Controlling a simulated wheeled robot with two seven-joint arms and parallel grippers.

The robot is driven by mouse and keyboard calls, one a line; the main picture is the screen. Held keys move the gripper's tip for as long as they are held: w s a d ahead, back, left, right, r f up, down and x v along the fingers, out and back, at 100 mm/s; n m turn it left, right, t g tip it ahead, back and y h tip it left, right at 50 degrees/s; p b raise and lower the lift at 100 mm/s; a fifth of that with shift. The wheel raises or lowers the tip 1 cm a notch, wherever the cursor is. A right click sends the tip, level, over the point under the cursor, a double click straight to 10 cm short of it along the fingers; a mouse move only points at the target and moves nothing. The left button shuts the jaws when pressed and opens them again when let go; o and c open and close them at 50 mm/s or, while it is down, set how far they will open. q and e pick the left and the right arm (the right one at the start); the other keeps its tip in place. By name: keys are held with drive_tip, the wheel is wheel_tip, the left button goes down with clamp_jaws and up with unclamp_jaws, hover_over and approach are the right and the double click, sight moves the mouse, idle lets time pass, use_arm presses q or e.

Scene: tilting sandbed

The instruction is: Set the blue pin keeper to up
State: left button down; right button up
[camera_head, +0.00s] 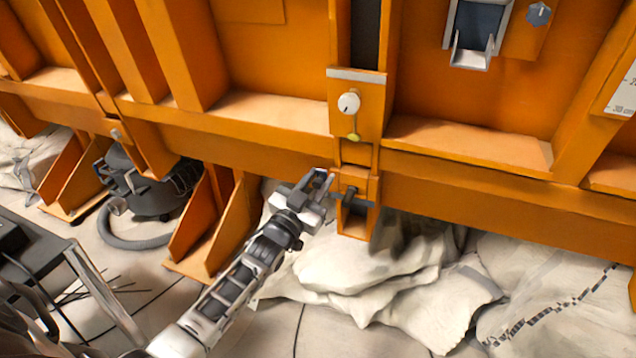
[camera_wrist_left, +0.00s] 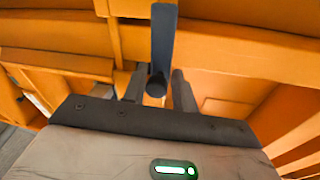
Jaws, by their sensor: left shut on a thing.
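The blue pin keeper shows in the left wrist view as a dark blue-grey bar (camera_wrist_left: 164,45) against orange steel, upright in that picture, with a round knob-like end low down. My left gripper (camera_wrist_left: 158,88) has its two dark fingers on either side of that round end and is shut on it. In the head view my left gripper (camera_head: 322,181) reaches from the lower left to the left side of a small orange bracket (camera_head: 357,232) under the long beam. A small dark part of the keeper (camera_head: 351,194) shows there; its fingers hide the rest. My right gripper is not in view.
Above the bracket is an orange plate with a white knob (camera_head: 349,103) and a small yellow tag (camera_head: 353,138). A blue knob (camera_head: 539,14) sits at the upper right. Pale sacks (camera_head: 370,265) lie below. Orange gussets (camera_head: 205,225) stand left of my arm.

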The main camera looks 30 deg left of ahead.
use_arm(q)
drive_tip(key=shift+a+r, duration=0.1)
drive_tip(key=shift+a, duration=0.05)
drive_tip(key=c, duration=1.3)
unclamp_jaws()
drive_tip(key=shift+s, duration=0.2)
drive_tip(key=v, duration=1.5)
drive_tip(key=shift+s, duration=0.3)
